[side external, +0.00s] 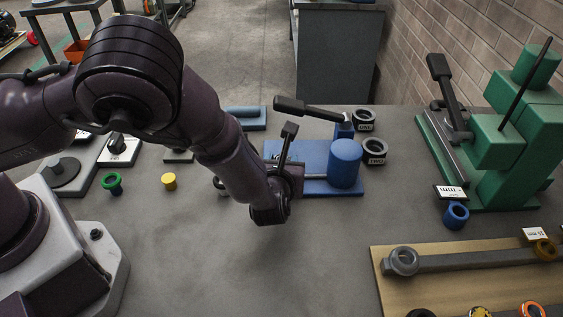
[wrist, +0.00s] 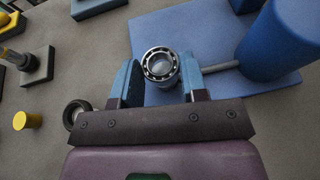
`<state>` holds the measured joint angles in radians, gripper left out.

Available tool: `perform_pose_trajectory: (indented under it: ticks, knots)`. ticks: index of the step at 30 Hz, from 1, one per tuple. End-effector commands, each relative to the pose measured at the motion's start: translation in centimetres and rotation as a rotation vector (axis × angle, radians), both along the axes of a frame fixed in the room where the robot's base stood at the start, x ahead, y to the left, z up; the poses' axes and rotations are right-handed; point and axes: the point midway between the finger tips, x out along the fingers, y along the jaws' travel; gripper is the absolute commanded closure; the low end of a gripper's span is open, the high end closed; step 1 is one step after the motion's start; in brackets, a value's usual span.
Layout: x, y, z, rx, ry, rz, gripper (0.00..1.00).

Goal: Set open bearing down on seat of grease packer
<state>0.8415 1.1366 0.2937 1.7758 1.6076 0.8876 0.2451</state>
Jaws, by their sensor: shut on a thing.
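In the wrist view an open bearing (wrist: 160,63), a steel ring with its balls showing, sits between the blue fingers of my gripper (wrist: 158,82). My gripper is shut on it. The blue grease packer has a flat base (wrist: 205,30) and a thick cylinder (wrist: 283,40) with a rod pointing left toward the bearing. In the side view the packer's cylinder (side external: 345,165) stands right of my wrist, and the bearing and fingertips are hidden. The bearing is over the packer's base in the wrist view. The seat cannot be made out, nor whether the bearing touches it.
Black-handled levers (side external: 305,110) rise by the packer. Two dark labelled rings (side external: 375,152) lie close to its right. A green press (side external: 510,140) stands farther right, with a blue ring (side external: 455,215) before it. A yellow cylinder (side external: 169,182) stands left. The front middle of the table is clear.

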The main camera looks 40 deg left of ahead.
Motion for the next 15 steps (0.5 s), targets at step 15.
perform_pose_trajectory:
  ticks: [15]
  knots:
    - [0.0, 0.0, -1.3, 0.001, -0.001, 0.000, 1.00]
